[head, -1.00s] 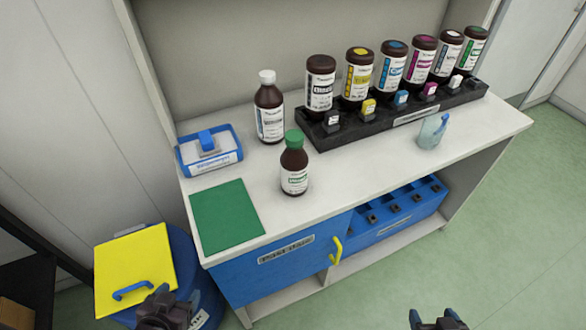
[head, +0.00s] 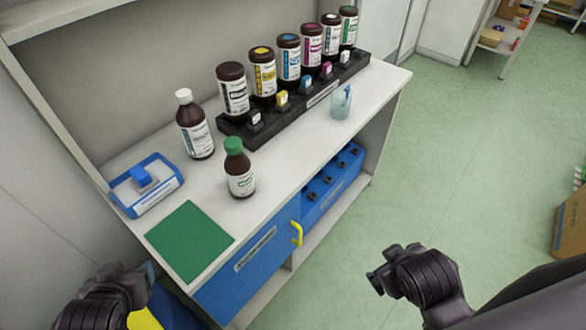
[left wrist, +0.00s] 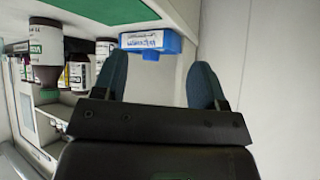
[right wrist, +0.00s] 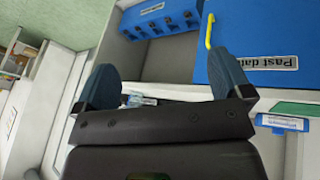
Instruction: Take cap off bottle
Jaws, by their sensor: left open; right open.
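A brown bottle with a green cap (head: 234,146) stands upright near the front of the white counter, its body (head: 240,177) facing me with a white label. A second brown bottle (head: 196,132) with a white cap (head: 184,97) stands behind it to the left. Both caps are on. My left gripper (head: 146,278) is at the lower left, in front of and below the counter, open and empty; its fingers also show in the left wrist view (left wrist: 158,75). My right gripper (head: 376,270) is right of the counter over the floor, open and empty, also in the right wrist view (right wrist: 160,72).
A green mat (head: 190,240) lies bare at the counter's front left, beside a blue tray (head: 160,199). A black rack (head: 300,108) with several ink bottles runs along the back. A clear beaker (head: 341,103) stands right. A yellow handle (head: 297,233) sticks out from the blue door below.

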